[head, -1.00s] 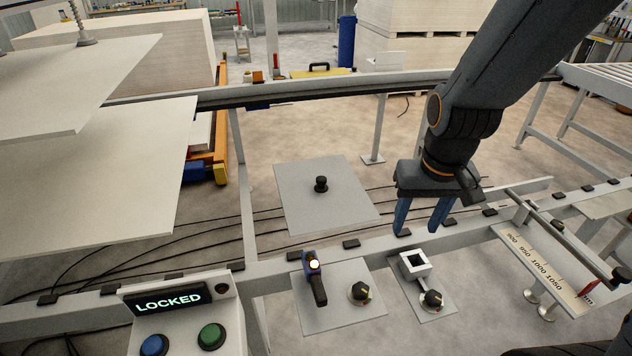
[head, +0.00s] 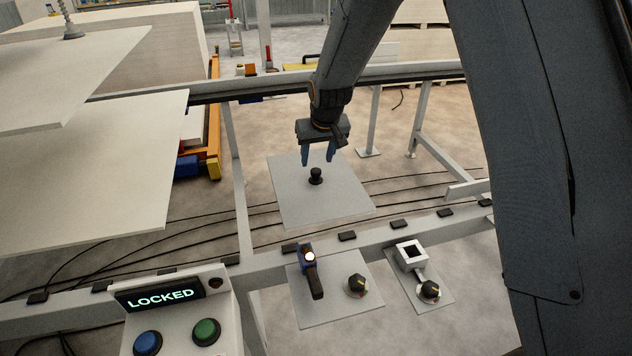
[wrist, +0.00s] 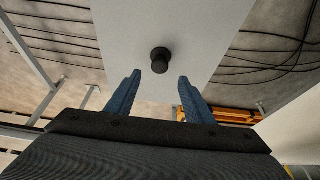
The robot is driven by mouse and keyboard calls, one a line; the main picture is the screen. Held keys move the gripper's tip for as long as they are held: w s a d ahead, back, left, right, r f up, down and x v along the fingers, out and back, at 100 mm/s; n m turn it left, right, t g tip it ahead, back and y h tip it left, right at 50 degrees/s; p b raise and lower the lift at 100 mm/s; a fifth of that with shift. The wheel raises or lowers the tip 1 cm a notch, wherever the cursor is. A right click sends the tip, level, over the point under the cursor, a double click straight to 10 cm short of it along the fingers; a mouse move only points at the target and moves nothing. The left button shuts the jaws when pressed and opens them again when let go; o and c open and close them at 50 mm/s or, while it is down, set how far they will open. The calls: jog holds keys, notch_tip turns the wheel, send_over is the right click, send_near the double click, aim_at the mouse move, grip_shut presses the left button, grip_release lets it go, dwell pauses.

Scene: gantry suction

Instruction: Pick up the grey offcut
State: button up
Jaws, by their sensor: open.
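The grey offcut (head: 345,195) is a flat, pale grey square sheet in the middle of the head view, with a black knob (head: 316,176) standing on it. The sheet also fills the upper middle of the wrist view (wrist: 205,40), where the knob (wrist: 160,60) sits just beyond the fingertips, centred between them. My gripper (head: 318,160) has its blue fingers apart and empty, pointing down above the knob. In the wrist view the fingers (wrist: 159,78) show a clear gap. I cannot tell the exact height between fingertips and knob.
A grey rail (head: 380,238) with black pads runs in front of the offcut. Nearer stand a blue-and-black handle (head: 310,275), dials (head: 357,286) and a console reading LOCKED (head: 160,298). Large pale boards (head: 90,180) lie at left. Black cables cross the floor.

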aim_at(316, 170)
jog(key=shift+f+p, duration=0.4)
jog(key=shift+f, duration=0.25)
jog(key=shift+p+x, duration=0.7)
jog(key=shift+x, duration=1.35)
jog(key=shift+c, duration=0.2)
grip_shut()
jog(key=shift+r, duration=0.1)
